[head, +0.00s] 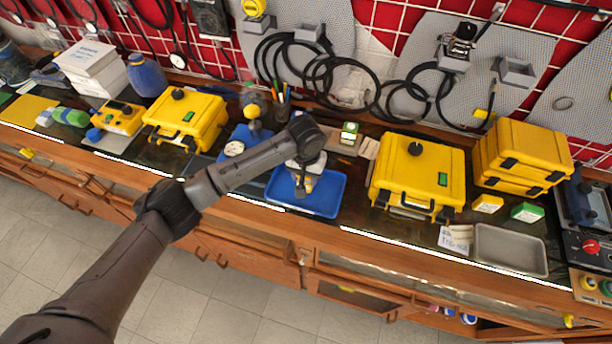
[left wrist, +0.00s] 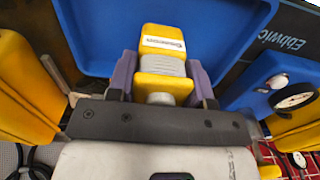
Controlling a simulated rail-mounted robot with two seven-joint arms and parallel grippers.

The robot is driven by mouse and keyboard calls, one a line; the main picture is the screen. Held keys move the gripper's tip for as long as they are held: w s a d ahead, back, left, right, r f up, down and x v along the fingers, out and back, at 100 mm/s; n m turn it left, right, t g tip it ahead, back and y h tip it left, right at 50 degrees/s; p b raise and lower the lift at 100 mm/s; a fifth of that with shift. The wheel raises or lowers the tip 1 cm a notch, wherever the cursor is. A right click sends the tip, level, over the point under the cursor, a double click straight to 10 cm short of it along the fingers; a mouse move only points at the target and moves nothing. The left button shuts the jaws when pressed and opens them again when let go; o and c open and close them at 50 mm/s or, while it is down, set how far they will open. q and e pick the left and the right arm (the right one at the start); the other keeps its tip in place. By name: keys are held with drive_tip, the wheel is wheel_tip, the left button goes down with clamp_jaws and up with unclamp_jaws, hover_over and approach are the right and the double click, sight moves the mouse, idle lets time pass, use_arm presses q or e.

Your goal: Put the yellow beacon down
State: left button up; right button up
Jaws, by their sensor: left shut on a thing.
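The yellow beacon (left wrist: 163,62) has a yellow top with a printed label, a grey ribbed middle and a yellow lower part. In the left wrist view it sits between the two purple fingers of my left gripper (left wrist: 160,82), which is shut on it. In the head view my left gripper (head: 300,187) points down over the blue tray (head: 328,192) on the bench. The arm and gripper largely hide the beacon there. The blue tray (left wrist: 97,38) also lies behind the beacon in the left wrist view. I cannot tell whether the beacon touches the tray. My right gripper is not in view.
A yellow case (head: 415,172) stands right of the tray, and another yellow case (head: 186,118) stands further left. A grey metal tray (head: 511,250) lies at the right. Black hoses (head: 318,70) hang behind.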

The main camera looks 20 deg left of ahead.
use_arm(q)
drive_tip(key=shift+f, duration=0.65)
drive_tip(key=shift+f, duration=0.15)
drive_tip(key=o, duration=1)
wheel_tip(320, 180, up, 12)
drive_tip(key=shift+r, duration=0.15)
